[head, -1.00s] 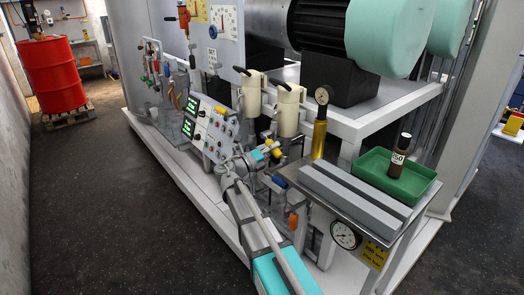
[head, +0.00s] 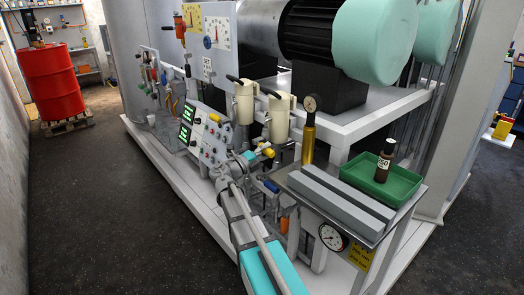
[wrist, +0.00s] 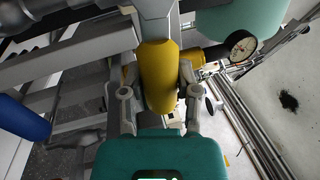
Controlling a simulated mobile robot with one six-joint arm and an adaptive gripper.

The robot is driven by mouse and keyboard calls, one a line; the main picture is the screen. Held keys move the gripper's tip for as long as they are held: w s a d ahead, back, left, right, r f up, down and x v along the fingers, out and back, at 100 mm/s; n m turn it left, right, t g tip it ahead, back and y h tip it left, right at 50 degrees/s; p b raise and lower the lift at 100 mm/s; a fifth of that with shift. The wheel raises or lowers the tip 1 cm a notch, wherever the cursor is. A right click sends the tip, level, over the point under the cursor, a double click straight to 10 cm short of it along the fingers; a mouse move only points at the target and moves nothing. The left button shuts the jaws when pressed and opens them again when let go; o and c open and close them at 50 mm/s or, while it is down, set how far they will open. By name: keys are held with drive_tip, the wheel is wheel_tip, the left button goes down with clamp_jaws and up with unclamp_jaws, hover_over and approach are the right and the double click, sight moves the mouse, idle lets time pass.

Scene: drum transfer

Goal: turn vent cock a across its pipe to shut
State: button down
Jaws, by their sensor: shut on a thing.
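A yellow handle (wrist: 158,75), which looks like the handle of vent cock a, stands between my fingers in the wrist view. A grey stem runs on from its upper end. My gripper (wrist: 157,95) is shut on it, one finger on each side. In the head view my gripper (head: 248,157) is small at the panel's right end, with the yellow handle (head: 265,152) beside it. The cock's body and pipe are partly hidden, so I cannot tell the handle's angle to the pipe.
A blue handle (head: 268,186) and an orange one (head: 283,222) sit close below. A brass cylinder with a gauge (head: 308,140), a green tray (head: 370,190) with a brown bottle, and grey bars (head: 340,195) stand to the right. Cream filter housings (head: 279,118) rise behind. Dark floor is open at left.

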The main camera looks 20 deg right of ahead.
drive_tip(key=shift+w+a+r, duration=0.1)
drive_tip(key=shift+w, duration=0.25)
drive_tip(key=c, duration=0.6)
unclamp_jaws()
drive_tip(key=shift+o, duration=1.3)
drive_tip(key=shift+s, duration=0.15)
